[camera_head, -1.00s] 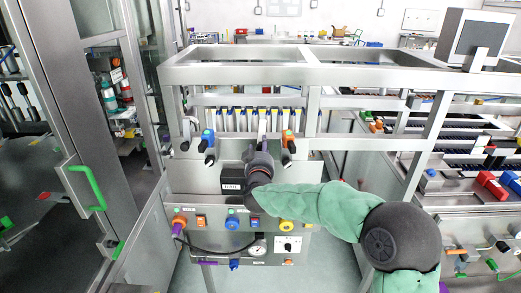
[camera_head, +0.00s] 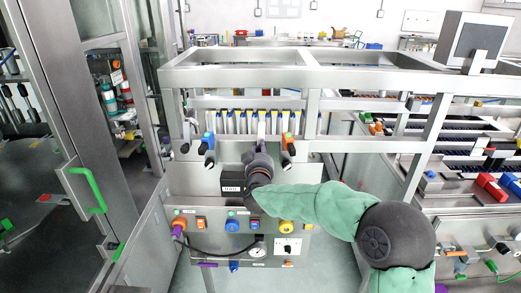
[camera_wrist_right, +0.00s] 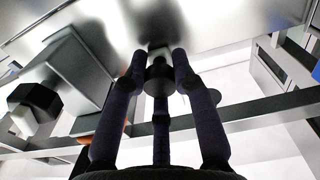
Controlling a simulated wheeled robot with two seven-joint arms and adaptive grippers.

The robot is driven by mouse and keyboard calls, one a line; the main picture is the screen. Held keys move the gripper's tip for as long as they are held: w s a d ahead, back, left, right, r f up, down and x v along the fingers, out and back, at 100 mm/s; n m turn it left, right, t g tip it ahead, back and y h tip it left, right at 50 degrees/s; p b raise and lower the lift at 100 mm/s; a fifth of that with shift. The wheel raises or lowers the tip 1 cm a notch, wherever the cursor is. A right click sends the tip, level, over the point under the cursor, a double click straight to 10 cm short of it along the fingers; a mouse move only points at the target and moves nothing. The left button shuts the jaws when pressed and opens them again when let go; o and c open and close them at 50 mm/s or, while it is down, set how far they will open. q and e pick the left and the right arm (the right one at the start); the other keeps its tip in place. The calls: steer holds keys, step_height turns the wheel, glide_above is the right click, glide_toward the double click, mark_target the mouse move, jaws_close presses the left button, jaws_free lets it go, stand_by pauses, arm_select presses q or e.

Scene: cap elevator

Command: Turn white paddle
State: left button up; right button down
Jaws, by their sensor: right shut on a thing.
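A white paddle (camera_head: 262,126) stands upright on the steel panel, directly above my right gripper (camera_head: 258,152). My right gripper reaches in from the lower right, and its dark fingers hide the lower part of the paddle. In the right wrist view the fingers (camera_wrist_right: 160,72) are closed around a dark, round knob-like part (camera_wrist_right: 158,78) in front of a bright metal surface. How it joins the paddle is hidden. My left gripper is not in view.
An orange paddle (camera_head: 288,142) is close to the right of my gripper, and a blue paddle (camera_head: 208,141) is to the left. Below are several coloured buttons, a labelled box (camera_head: 232,183) and a gauge (camera_head: 257,252). A steel frame (camera_head: 240,76) runs above.

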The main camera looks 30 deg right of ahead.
steer(key=n+p, duration=0.2)
steer(key=p, duration=0.1)
steer(key=n+p, duration=0.2)
steer(key=p, duration=0.1)
steer(key=n+p, duration=0.2)
steer(key=n, duration=0.1)
steer(key=shift+r+p, duration=0.35)
steer(key=shift+p, duration=0.05)
steer(key=shift+f+n+p, duration=0.15)
steer(key=shift+n+p, duration=1.45)
steer(key=shift+n, duration=0.7)
steer(key=c, duration=1)
jaws_free()
steer(key=shift+w+a+f, duration=0.1)
steer(key=shift+a+f, duration=0.05)
steer(key=v, duration=1.2)
